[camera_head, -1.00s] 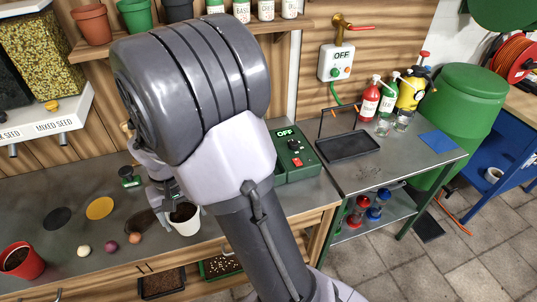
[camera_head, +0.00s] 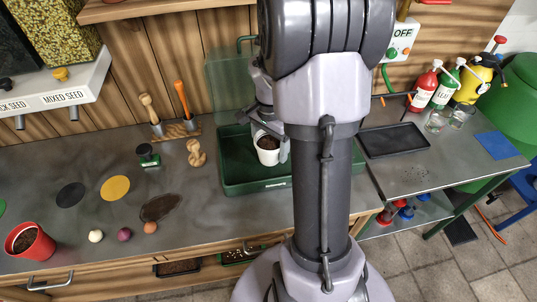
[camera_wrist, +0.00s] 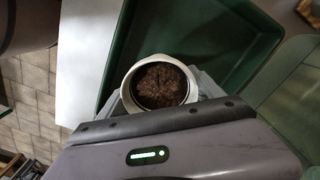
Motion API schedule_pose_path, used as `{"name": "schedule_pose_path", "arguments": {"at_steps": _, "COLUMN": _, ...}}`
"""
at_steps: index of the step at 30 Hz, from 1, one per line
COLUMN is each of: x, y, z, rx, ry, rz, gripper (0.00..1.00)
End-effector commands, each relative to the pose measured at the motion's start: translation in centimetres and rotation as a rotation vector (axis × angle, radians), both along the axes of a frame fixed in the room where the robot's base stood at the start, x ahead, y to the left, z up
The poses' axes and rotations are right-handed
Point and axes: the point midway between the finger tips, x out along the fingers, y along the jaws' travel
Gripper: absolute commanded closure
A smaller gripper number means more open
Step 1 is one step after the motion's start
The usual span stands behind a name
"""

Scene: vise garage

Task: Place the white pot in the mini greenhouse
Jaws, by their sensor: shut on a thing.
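The white pot (camera_head: 268,156), filled with dark soil, is over the green tray of the mini greenhouse (camera_head: 262,184) in the head view. Its clear lid (camera_head: 226,85) stands raised at the back. My gripper (camera_head: 270,143) is shut on the pot, which looks roughly upright. In the wrist view the pot (camera_wrist: 160,84) sits between the jaws (camera_wrist: 163,97), with the green tray wall (camera_wrist: 118,50) behind it. I cannot tell whether the pot's base touches the tray floor.
A red pot (camera_head: 28,243), small balls (camera_head: 123,234) and round patches (camera_head: 115,188) lie on the bench left of the tray. A stamp (camera_head: 148,156) and a wooden piece (camera_head: 196,153) stand nearer, with hand tools behind. A black tray (camera_head: 393,141) is right of my arm.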

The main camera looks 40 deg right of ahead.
Motion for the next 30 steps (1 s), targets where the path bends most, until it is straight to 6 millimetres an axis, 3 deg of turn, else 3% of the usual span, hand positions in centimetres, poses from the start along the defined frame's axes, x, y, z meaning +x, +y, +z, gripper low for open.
{"name": "schedule_pose_path", "arguments": {"at_steps": 1, "x": 0.0, "y": 0.0, "z": -1.7, "rx": 0.002, "ry": 0.003, "rz": 0.000, "gripper": 0.72}}
{"name": "schedule_pose_path", "arguments": {"at_steps": 3, "x": 0.0, "y": 0.0, "z": -2.8, "rx": 0.001, "ry": 0.002, "rz": 0.001, "gripper": 0.72}}
{"name": "schedule_pose_path", "arguments": {"at_steps": 13, "x": 0.0, "y": 0.0, "z": -2.9, "rx": 0.000, "ry": 0.000, "rz": 0.002, "gripper": 0.72}}
{"name": "schedule_pose_path", "arguments": {"at_steps": 14, "x": 0.0, "y": 0.0, "z": -2.9, "rx": 0.000, "ry": 0.000, "rz": 0.002, "gripper": 0.22}}
{"name": "schedule_pose_path", "arguments": {"at_steps": 17, "x": 0.0, "y": 0.0, "z": -2.8, "rx": 0.000, "ry": 0.000, "rz": 0.002, "gripper": 0.03}}
{"name": "schedule_pose_path", "arguments": {"at_steps": 26, "x": 0.0, "y": 0.0, "z": -2.7, "rx": 0.000, "ry": 0.000, "rz": 0.002, "gripper": 0.02}}
{"name": "schedule_pose_path", "arguments": {"at_steps": 30, "x": 0.1, "y": 0.0, "z": -0.2, "rx": -0.002, "ry": -0.002, "rz": 0.002, "gripper": 0.02}}
